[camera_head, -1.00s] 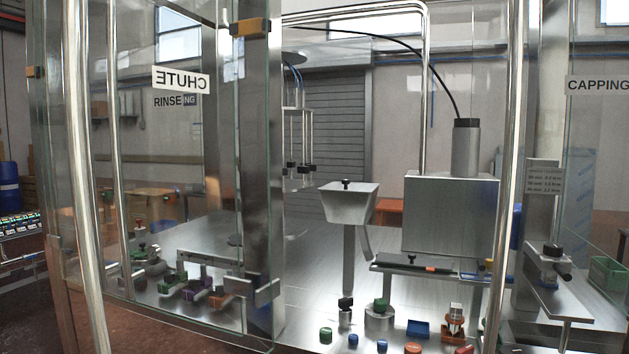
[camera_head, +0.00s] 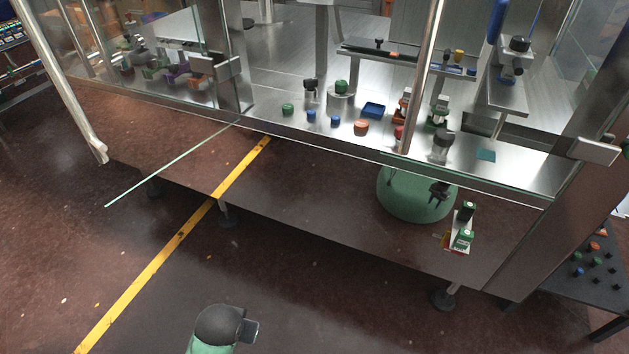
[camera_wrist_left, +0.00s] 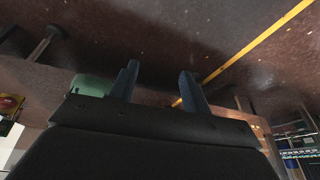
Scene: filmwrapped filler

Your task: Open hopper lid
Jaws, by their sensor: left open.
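The hopper and its lid are out of the head view, above the top edge. The lower part of what looks like the hopper's post (camera_head: 318,45) shows behind the machine's front. My left gripper (camera_wrist_left: 160,85) is open and empty in the left wrist view, with dark floor beyond its two fingers. A green and dark grey rounded part of mine shows at the bottom of the head view, with no fingers clearly visible there. My right gripper is not clearly in either view.
A metal upright (camera_head: 425,70) stands at the front, and a glass panel (camera_head: 150,50) at left. A yellow line (camera_head: 170,255) crosses the open floor.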

